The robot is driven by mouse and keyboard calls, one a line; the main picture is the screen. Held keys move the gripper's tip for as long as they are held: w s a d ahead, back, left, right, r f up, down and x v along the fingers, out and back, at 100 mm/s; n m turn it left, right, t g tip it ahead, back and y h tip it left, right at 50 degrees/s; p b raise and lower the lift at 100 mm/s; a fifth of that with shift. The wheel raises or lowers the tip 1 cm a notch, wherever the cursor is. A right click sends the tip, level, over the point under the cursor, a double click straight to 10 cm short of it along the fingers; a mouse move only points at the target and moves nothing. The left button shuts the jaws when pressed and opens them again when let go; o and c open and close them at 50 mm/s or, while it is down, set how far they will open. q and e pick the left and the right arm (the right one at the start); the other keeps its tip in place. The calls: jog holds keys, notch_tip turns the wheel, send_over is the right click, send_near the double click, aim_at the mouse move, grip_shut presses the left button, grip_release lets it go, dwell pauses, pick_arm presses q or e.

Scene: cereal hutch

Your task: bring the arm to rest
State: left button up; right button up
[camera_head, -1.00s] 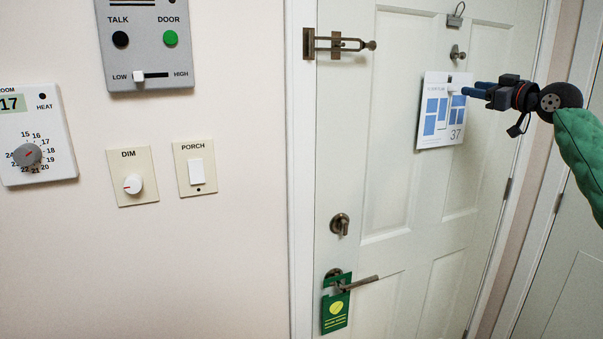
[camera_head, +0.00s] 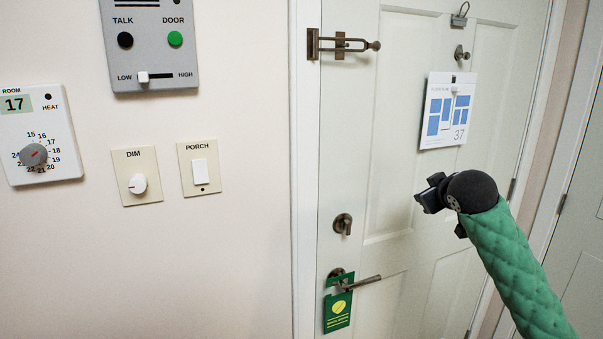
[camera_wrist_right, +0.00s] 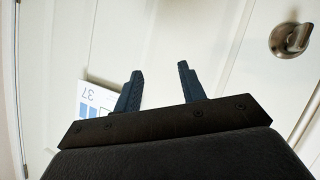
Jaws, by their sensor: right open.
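My right arm, with a green padded sleeve, comes in from the lower right in the head view. Its gripper (camera_head: 428,193) is in front of the door (camera_head: 395,215), below the paper sheet marked 37 (camera_head: 446,110); its fingers are mostly hidden there. In the right wrist view the two blue fingers (camera_wrist_right: 158,88) stand apart with nothing between them. The sheet also shows in the wrist view (camera_wrist_right: 95,97), behind the left finger. My left gripper is in neither view.
The door carries a latch (camera_head: 343,44), a thumb-turn (camera_head: 342,224) and a lever handle (camera_head: 360,284) with a green tag (camera_head: 337,310). The wall holds an intercom (camera_head: 150,45), thermostat (camera_head: 38,135), dimmer (camera_head: 137,176) and porch switch (camera_head: 200,168). Room before the door's lower panels looks clear.

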jog(key=s+a+f+m+g, duration=0.1)
jog(key=s+a+f, duration=0.3)
jog(key=s+f, duration=0.45)
jog(key=s+a+f+g, duration=0.25)
jog(key=s+f, duration=0.25)
jog(key=f, duration=0.6)
jog(key=s+a+f+m+g, duration=0.1)
jog(key=s+a+f, duration=0.45)
jog(key=f, duration=0.35)
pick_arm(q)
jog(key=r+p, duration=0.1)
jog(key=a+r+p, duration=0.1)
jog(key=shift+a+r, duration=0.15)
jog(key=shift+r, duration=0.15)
pick_arm(e)
jog(key=s+a+f+g, duration=0.2)
jog(key=s+f, duration=0.5)
jog(key=s, duration=0.2)
jog(key=s+a+f+g+y, duration=0.1)
jog(key=s+f+g, duration=0.1)
jog(key=s+f, duration=0.4)
jog(key=s+a+f+m+g+y, duration=0.1)
jog(key=s+f, duration=0.6)
jog(key=s, duration=0.7)
jog(key=shift+s+a+f+g, duration=0.25)
jog(key=shift+a+f+g, duration=0.05)
jog(key=shift+a+g, duration=0.5)
